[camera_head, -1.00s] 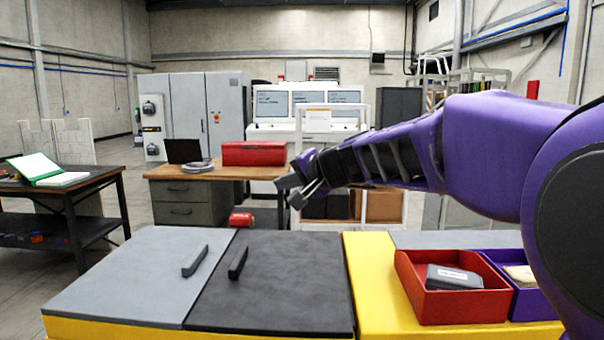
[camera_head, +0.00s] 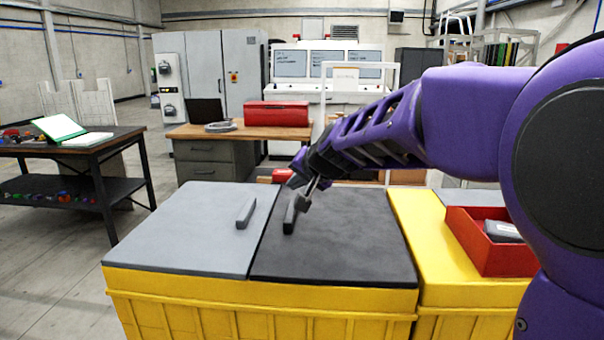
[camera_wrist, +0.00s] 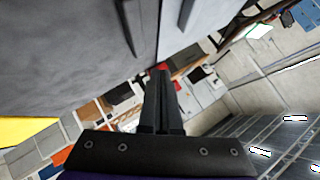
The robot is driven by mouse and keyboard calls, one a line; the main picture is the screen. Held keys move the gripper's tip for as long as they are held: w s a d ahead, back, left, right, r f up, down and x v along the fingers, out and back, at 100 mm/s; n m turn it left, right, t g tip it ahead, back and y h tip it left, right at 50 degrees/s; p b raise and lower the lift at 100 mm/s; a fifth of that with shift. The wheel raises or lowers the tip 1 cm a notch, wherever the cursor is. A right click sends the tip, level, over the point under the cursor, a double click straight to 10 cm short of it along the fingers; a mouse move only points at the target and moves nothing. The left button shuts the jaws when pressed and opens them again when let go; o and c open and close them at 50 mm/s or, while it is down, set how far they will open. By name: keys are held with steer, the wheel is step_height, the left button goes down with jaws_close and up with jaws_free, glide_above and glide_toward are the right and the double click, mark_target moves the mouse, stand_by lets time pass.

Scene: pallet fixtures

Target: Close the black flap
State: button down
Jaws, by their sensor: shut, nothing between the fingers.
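The black flap (camera_head: 345,248) lies flat on top of the yellow crate (camera_head: 250,312), level with the grey flap (camera_head: 190,225) to its left. The black flap has a dark bar handle (camera_head: 290,214) near its left edge. My gripper (camera_head: 305,198) is shut with nothing between its fingers, beside the handle in the head view; I cannot tell whether it touches it. In the wrist view my gripper (camera_wrist: 160,82) points past the black flap's surface (camera_wrist: 55,50), and the handle (camera_wrist: 133,22) shows near its tips.
A wooden-topped desk (camera_head: 240,132) with a red box (camera_head: 290,113) stands behind. A dark table (camera_head: 75,150) is at left. Open floor lies at front left.

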mark_target(288, 213)
steer(key=f+b, duration=0.1)
steer(key=a+f+b, duration=0.1)
steer(key=f, duration=0.2)
steer(key=shift+a+f+b, duration=0.3)
steer(key=shift+f+b, duration=0.05)
steer(key=shift+b, duration=0.05)
steer(key=shift+f, duration=0.3)
steer(key=shift+s+a+f, duration=0.1)
